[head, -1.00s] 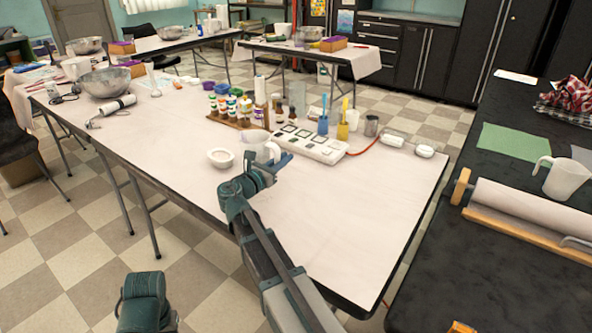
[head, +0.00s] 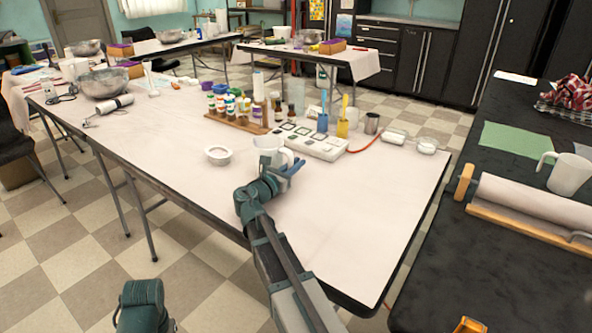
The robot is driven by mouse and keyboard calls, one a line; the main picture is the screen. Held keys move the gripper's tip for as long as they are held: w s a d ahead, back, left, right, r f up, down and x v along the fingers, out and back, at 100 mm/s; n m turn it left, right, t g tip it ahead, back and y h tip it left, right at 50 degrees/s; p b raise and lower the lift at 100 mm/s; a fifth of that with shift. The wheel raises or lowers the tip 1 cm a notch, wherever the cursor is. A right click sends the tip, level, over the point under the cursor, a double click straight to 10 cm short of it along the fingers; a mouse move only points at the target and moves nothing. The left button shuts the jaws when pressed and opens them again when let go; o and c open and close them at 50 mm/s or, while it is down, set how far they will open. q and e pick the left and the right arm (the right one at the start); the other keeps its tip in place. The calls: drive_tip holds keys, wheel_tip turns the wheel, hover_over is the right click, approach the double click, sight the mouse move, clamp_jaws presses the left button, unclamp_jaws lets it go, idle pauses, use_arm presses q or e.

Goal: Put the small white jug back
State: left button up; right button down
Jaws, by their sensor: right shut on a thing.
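The small white jug (head: 267,144) is at the middle of the long white-topped table (head: 350,220), just right of a small white bowl (head: 219,155). My right gripper (head: 289,172) is at the jug's near right side, shut on it. The gripper and wrist hide the jug's lower part, so I cannot tell whether its base touches the table. My left gripper is out of view; only a teal part of my left arm shows at the bottom left.
Bottles stand on a wooden board (head: 235,122) behind the bowl. The table's right front is clear. A larger white jug (head: 568,174) and a roll (head: 530,202) are on the black counter.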

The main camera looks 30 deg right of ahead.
drive_tip(key=c, duration=0.9)
unclamp_jaws()
drive_tip(key=shift+r, duration=0.2)
drive_tip(key=v, duration=1.2)
drive_tip(key=shift+f, duration=0.1)
